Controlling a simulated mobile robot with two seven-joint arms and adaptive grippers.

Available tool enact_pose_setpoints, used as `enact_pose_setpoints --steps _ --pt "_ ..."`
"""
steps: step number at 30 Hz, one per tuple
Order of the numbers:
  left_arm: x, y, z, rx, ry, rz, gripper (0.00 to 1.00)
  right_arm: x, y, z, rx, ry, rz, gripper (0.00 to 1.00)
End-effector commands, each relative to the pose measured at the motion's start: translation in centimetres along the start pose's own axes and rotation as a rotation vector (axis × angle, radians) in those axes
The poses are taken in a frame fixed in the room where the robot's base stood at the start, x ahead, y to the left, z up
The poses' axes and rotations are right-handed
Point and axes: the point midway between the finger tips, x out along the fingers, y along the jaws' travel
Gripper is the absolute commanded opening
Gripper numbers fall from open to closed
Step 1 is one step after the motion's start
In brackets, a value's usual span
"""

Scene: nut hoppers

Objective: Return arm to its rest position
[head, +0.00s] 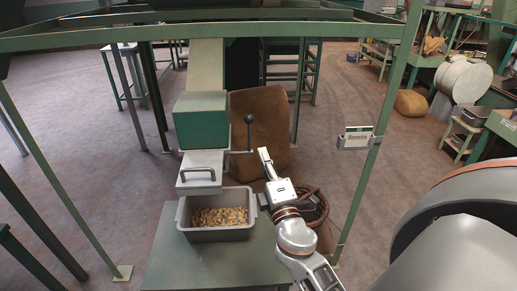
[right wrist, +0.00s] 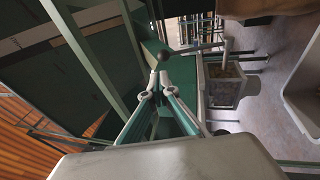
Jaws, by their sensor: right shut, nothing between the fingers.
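My right gripper (head: 263,153) is in the head view, just right of the hopper's lever and apart from it as far as I can tell. Its fingers are together with nothing between them; they also show shut in the right wrist view (right wrist: 155,85). The rest of my right arm reaches in from the lower right. The green hopper (head: 201,121) has a grey front gate with a dark handle (head: 199,174) and a side lever with a dark knob (head: 249,118). Below it a grey bin (head: 215,234) holds a heap of nuts (head: 219,216). My left gripper is not in view.
The bin stands on a green table (head: 185,262). A brown sack (head: 260,125) and a round basket (head: 313,207) stand behind my arm. Open floor lies at the left.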

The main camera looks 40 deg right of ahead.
Motion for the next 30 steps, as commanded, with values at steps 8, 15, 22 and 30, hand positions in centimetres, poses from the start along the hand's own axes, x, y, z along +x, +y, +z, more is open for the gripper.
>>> enact_pose_setpoints --steps 8,15,22,30 --pt "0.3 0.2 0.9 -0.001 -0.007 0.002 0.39 -1.6 0.1 0.0 -0.001 -0.001 0.000 0.00" --pt "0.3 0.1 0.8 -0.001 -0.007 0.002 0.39 -2.2 -1.5 -0.7 0.060 0.023 -0.040 0.00" --pt "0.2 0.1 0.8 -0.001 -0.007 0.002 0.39 -8.2 -11.5 -4.5 0.440 0.109 -0.322 0.00" --pt "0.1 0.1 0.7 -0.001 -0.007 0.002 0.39 -21.5 -23.2 -8.9 0.942 0.062 -0.788 0.00"
